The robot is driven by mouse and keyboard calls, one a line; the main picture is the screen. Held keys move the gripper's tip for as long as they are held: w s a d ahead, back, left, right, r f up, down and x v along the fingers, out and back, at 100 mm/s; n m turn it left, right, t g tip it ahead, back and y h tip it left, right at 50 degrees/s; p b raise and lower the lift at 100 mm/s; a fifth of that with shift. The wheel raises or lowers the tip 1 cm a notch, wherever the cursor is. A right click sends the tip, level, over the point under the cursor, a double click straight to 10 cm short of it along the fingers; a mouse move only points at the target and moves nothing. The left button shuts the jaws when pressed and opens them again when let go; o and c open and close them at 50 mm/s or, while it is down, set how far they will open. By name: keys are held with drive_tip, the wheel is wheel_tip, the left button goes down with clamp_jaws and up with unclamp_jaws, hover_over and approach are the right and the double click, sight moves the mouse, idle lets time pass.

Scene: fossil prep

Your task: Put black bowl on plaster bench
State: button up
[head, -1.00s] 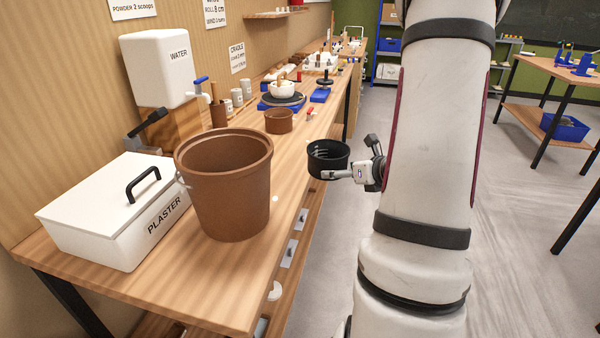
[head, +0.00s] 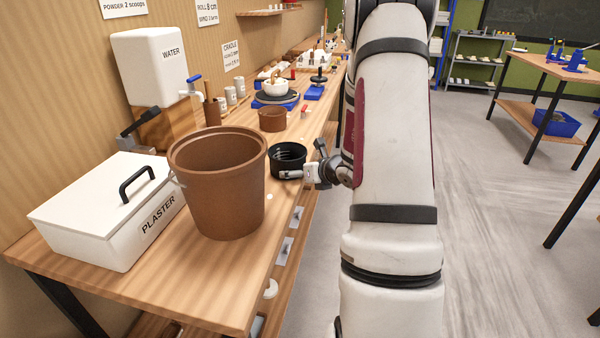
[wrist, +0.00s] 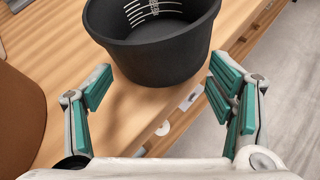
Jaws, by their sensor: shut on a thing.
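The black bowl (head: 288,158) is upright at the right edge of the plaster bench (head: 215,285), just right of the large brown bucket. My gripper (head: 290,174) is shut on the bowl from its near right side. In the wrist view the bowl (wrist: 155,55) sits between the two teal-padded fingers (wrist: 162,80), with pale measuring marks on its inner wall. Bench wood shows below and beside it. I cannot tell whether its base touches the bench or hangs slightly above it.
The brown bucket (head: 218,190) and white plaster box (head: 105,205) fill the near bench. A smaller brown pot (head: 272,119) stands just behind the bowl. The water tank (head: 150,70) is at the back left. Open floor lies right of the bench.

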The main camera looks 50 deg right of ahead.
drive_tip(key=shift+f, duration=0.1)
drive_tip(key=o, duration=1.9)
